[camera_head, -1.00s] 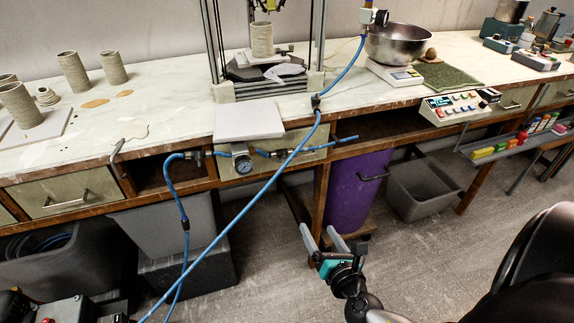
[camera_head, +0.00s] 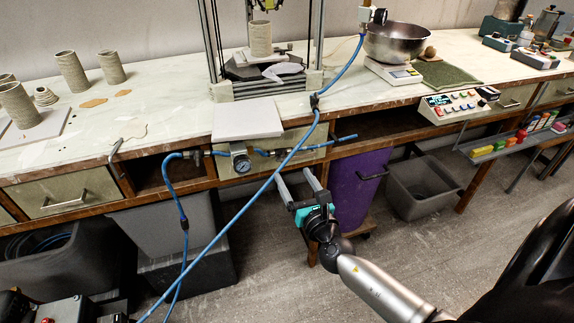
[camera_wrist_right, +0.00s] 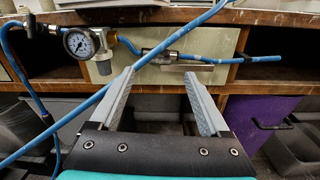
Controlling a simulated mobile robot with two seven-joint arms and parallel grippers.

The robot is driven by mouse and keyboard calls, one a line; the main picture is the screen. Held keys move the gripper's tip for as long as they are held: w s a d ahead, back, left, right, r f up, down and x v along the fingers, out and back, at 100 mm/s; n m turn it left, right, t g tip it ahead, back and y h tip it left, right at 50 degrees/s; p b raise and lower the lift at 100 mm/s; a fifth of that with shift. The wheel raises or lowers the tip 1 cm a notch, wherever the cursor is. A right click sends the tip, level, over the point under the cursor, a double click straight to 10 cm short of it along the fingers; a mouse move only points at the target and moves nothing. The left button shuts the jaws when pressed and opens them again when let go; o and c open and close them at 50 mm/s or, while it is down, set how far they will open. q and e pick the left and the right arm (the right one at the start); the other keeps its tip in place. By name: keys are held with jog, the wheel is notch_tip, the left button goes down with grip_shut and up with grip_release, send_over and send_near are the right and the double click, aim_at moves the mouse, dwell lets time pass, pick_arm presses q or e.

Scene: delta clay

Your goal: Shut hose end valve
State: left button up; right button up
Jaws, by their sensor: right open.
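A blue air line runs along the bench front, with a pressure gauge (camera_head: 242,163) and metal fittings; the gauge also shows in the wrist view (camera_wrist_right: 80,42). Right of it, a small metal valve-like fitting (camera_wrist_right: 160,56) sits on the line before a blue end piece (camera_wrist_right: 215,60). A diagonal blue hose (camera_head: 252,202) crosses in front and partly hides this fitting; its lever position cannot be made out. My right gripper (camera_head: 295,177) is open and empty, below and in front of the line, its fingers pointing at it (camera_wrist_right: 159,76). My left gripper is out of view.
A drawer front (camera_wrist_right: 190,75) with a metal handle lies behind the line. A white board (camera_head: 247,118) overhangs the bench edge above the gauge. A purple bin (camera_head: 360,185) and a grey bin (camera_head: 420,188) stand below, to the right.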

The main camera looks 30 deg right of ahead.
aim_at(284, 160)
jog(key=shift+b+x, duration=0.3)
jog(key=shift+x, duration=2.5)
jog(key=shift+c, duration=0.2)
grip_shut()
